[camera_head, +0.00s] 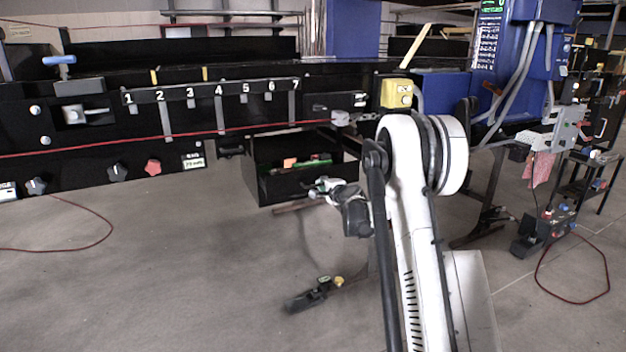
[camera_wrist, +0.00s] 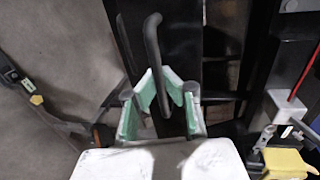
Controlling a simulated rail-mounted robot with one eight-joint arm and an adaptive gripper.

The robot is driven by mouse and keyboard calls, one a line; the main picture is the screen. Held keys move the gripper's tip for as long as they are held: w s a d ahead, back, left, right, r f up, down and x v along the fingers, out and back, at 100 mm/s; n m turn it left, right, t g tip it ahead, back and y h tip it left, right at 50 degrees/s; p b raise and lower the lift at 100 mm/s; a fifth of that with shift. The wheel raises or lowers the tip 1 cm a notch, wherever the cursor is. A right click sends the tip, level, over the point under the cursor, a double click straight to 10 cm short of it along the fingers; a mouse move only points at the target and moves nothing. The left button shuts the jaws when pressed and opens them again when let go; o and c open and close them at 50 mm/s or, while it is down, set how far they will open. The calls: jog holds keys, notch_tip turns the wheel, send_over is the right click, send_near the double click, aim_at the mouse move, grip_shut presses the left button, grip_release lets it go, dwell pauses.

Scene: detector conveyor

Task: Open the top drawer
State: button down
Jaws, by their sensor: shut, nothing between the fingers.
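A black drawer (camera_head: 274,190) under the conveyor stands out from it in the head view, and its open top shows green and orange items inside. My gripper (camera_head: 322,189) is in front of the drawer's face, low and right of centre. In the wrist view my gripper (camera_wrist: 159,76) has green-lined fingers that come together at the tips, with nothing held. A dark curved handle (camera_wrist: 151,38) runs up from the fingertips against a black panel.
The conveyor frame carries a numbered panel (camera_head: 212,93) and a yellow box (camera_head: 396,93) above the drawer. A red cord (camera_head: 150,140) runs along the frame. The floor at left is mostly clear.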

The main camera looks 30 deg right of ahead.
jog(key=f+b+v, duration=0.1)
jog(key=f+v, duration=0.2)
jog(key=v, duration=1.2)
jog(key=shift+s, duration=0.5)
jog(key=c, duration=1.8)
grip_release()
jog(key=v, duration=1.2)
jog(key=shift+d, duration=0.1)
